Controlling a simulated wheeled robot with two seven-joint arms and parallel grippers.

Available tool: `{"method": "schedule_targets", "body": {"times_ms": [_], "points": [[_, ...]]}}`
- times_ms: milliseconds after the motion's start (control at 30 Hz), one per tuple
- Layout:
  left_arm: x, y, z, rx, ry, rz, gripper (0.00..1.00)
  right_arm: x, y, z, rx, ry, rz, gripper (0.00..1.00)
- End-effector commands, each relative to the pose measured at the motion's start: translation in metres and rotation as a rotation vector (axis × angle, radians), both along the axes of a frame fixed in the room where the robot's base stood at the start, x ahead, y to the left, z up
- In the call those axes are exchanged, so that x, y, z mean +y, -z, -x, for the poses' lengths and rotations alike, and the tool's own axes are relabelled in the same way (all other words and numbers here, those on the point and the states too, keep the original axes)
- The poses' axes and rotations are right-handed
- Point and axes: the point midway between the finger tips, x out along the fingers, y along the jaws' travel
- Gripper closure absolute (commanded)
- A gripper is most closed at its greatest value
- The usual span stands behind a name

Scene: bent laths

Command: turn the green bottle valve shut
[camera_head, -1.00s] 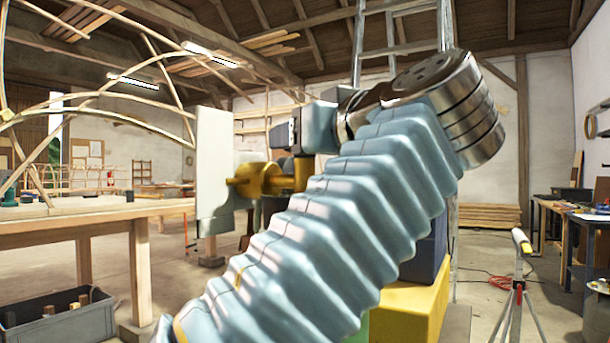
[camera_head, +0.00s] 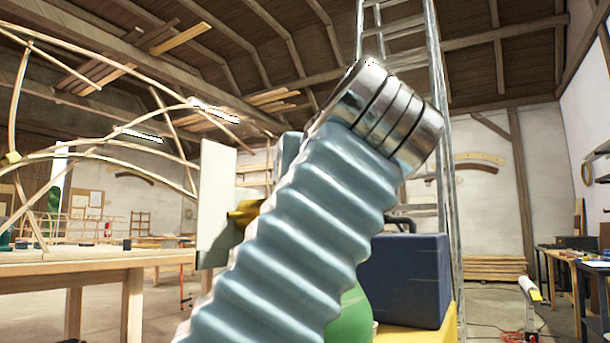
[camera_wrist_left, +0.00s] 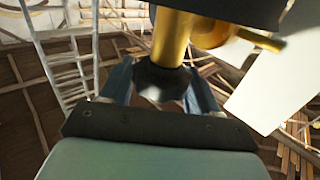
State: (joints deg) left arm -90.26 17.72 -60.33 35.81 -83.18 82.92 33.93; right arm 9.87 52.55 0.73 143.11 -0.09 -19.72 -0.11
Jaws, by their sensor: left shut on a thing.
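The green bottle (camera_head: 352,318) stands behind my left arm in the head view, with only part of its rounded shoulder showing. A bit of its brass valve (camera_head: 244,214) shows beside a white panel; my sleeved arm hides the rest. In the left wrist view the brass valve stem (camera_wrist_left: 172,38) ends in a dark knob (camera_wrist_left: 158,74). My left gripper (camera_wrist_left: 160,90) has its two blue fingers on either side of this knob and is shut on it. The left gripper is hidden in the head view. My right gripper is in neither view.
The white panel (camera_head: 215,195) stands upright close to the valve. A dark blue box (camera_head: 407,280) sits on a yellow block (camera_head: 420,337) right of the bottle. A ladder (camera_head: 447,170) rises behind. A wooden table (camera_head: 105,272) with bent laths is at left.

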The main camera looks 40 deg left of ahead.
Motion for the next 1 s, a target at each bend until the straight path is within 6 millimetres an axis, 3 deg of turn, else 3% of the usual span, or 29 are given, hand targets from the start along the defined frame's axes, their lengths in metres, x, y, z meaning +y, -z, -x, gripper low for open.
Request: {"method": "schedule_targets", "body": {"times_ms": [67, 100, 200, 567, 1000], "points": [[0.000, 0.001, -0.001, 0.001, 0.002, 0.002, 0.69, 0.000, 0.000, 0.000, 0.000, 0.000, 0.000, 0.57], [0.000, 0.001, 0.000, 0.001, 0.001, 0.002, 0.33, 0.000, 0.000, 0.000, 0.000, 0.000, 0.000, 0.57], [0.000, 0.001, 0.000, 0.001, 0.001, 0.001, 0.19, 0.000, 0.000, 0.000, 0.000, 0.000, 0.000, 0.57], [-0.005, 0.001, 0.003, -0.001, 0.000, 0.000, 0.19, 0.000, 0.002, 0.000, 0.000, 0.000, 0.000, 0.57], [-0.079, 0.000, 0.065, -0.002, 0.002, -0.001, 0.19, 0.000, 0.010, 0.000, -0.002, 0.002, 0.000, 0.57]]}}
